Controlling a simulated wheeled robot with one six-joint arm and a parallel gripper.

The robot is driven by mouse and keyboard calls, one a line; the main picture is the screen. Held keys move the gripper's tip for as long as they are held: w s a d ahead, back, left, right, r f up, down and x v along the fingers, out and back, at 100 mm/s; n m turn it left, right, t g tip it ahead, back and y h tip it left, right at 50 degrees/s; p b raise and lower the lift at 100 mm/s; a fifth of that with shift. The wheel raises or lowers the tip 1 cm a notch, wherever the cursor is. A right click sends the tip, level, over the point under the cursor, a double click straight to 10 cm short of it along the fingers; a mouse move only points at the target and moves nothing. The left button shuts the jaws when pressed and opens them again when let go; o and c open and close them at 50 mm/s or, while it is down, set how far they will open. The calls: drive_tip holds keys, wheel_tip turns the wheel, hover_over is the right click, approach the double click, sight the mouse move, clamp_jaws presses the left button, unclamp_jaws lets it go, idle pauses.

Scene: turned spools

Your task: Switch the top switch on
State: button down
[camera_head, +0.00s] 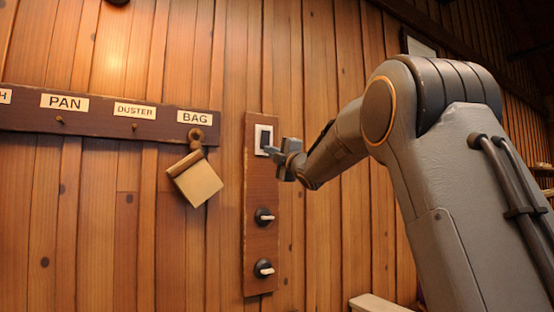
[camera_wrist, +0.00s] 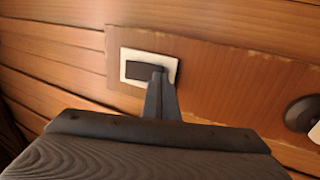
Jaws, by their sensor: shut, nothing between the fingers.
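The top switch (camera_head: 264,139) is a dark rocker in a white plate, at the top of a brown vertical board (camera_head: 261,200) on the plank wall. In the wrist view the top switch (camera_wrist: 138,70) shows as a black rocker on its white plate. My gripper (camera_head: 270,151) is shut and empty, with its fingertips at the lower part of the switch. In the wrist view my gripper (camera_wrist: 159,73) overlaps one end of the rocker. I cannot tell whether it touches or which way the rocker is tilted.
Two round dark knobs with pale levers, a middle one (camera_head: 264,217) and a lower one (camera_head: 263,268), sit below on the board. A peg rail (camera_head: 100,118) with labels is at left. A tan block-shaped item (camera_head: 197,182) hangs under the BAG label.

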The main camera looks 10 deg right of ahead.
drive_tip(key=f+b+v, duration=0.2)
drive_tip(key=b+v, duration=0.4)
drive_tip(key=v, duration=0.7)
drive_tip(key=shift+f+b, duration=0.35)
drive_tip(key=shift+w, duration=0.2)
wheel_tip(320, 180, down, 22)
drive_tip(key=d+m+g+h, duration=0.3)
drive_tip(key=m+g+h, duration=0.25)
drive_tip(key=m, duration=0.45)
drive_tip(key=s+f+m+g+h, duration=0.15)
drive_tip(key=s+f, duration=0.25)
drive_tip(key=f, duration=0.4)
drive_tip(key=s+f+m+g+h, duration=0.1)
drive_tip(key=s+f+m+g, duration=0.25)
drive_tip(key=f, duration=0.35)
drive_tip(key=s+a+f+m+g, duration=0.2)
drive_tip(key=s+f+g, duration=0.1)
drive_tip(key=s+f, duration=0.4)
drive_tip(key=s+a+f+m+g, duration=0.2)
drive_tip(key=s+f, duration=0.5)
drive_tip(key=s, duration=0.6)
drive_tip(key=s+a+f+m+g+y, duration=0.1)
drive_tip(key=s+a+f+m+g, duration=0.1)
drive_tip(key=s+f+g, duration=0.3)
drive_tip(key=s+f, duration=0.3)
drive_tip(key=s, duration=0.3)
drive_tip(key=shift+m, duration=0.4)
